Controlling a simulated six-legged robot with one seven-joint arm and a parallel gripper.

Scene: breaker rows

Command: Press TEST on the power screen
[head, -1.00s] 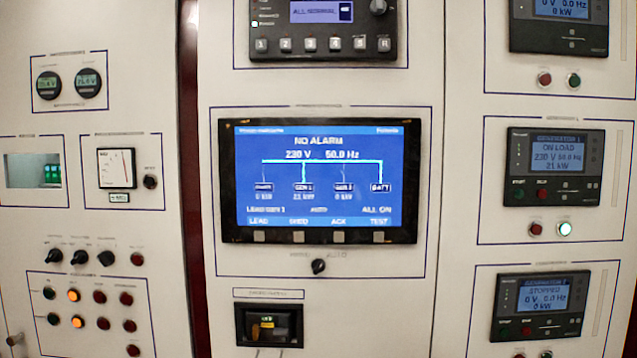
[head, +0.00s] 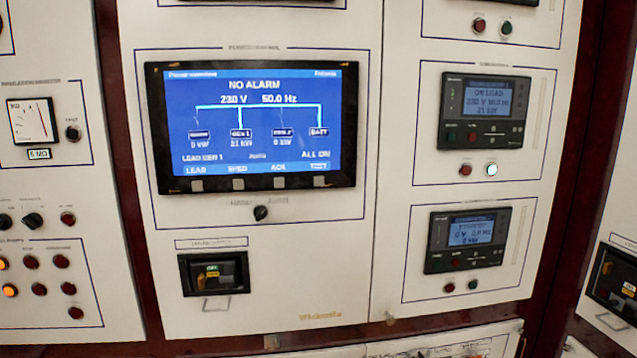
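The power screen (head: 250,120) is a blue display in a black frame, left of the middle of the head view. It reads NO ALARM, 230 V, 50.0 Hz. Along its lower edge are the labels LEAD, SHED, ACK and TEST. A grey button under each label sits on the black bezel. The TEST button (head: 320,182) is the rightmost one, below the TEST label. My gripper is not in view, and nothing covers the screen or its buttons.
A small black knob (head: 261,213) sits just below the screen. A black breaker (head: 214,273) is set lower left. Two generator controllers (head: 485,111) (head: 468,240) stand to the right. Indicators and switches fill the left panel. The panel face around the screen is clear.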

